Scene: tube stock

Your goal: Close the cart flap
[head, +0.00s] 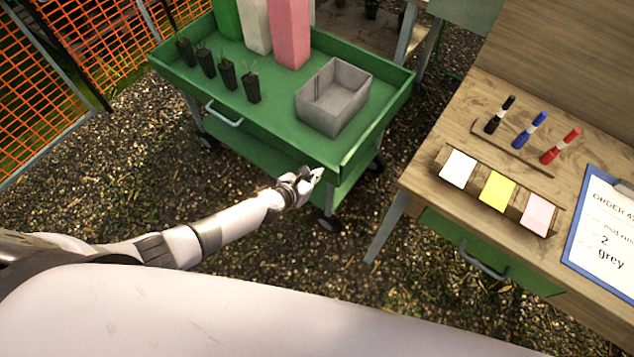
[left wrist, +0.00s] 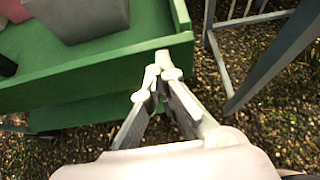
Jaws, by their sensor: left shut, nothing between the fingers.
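The green cart (head: 270,110) stands at the upper middle of the head view, its near corner toward me. Its near long side board (head: 290,145) looks level with the tray rim and meets the end wall (head: 385,110) at that corner. I take this board to be the flap; how firmly it is seated I cannot tell. My left gripper (head: 316,175) is shut and empty, just in front of the board near the corner. In the left wrist view the fingertips (left wrist: 160,75) overlap the board's end (left wrist: 165,50); contact is unclear. My right gripper is not in view.
On the cart stand a grey bin (head: 333,97), several black pots (head: 228,75) and tall pink (head: 289,35), white and green blocks. A wooden table (head: 450,110) with markers, cards and a clipboard (head: 605,225) stands right. An orange fence (head: 40,90) is left; gravel lies between.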

